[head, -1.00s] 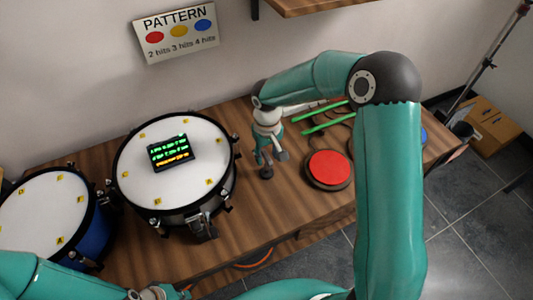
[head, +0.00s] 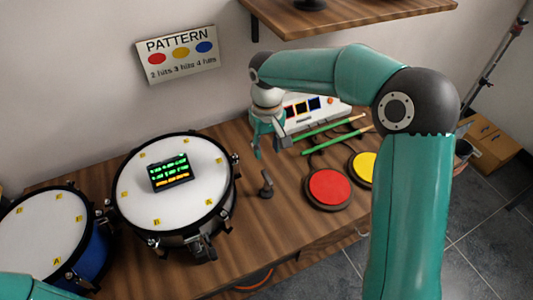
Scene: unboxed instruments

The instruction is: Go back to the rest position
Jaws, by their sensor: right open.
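My right gripper (head: 268,148) hangs open and empty above the wooden table (head: 285,235), pointing down, left of the green sticks. My right arm spans the right half of the head view and hides part of the table's right end. Of my left arm only a teal link shows at the bottom left corner. My left gripper is out of the picture.
Two drums, one with a small lit display (head: 170,172), the other blue (head: 45,235), stand at left. A small dark upright object (head: 266,185) stands below my right gripper. Red (head: 328,188) and yellow (head: 363,168) pads, green sticks (head: 335,139) and a white device (head: 310,108) lie right. A shelf (head: 350,15) overhangs.

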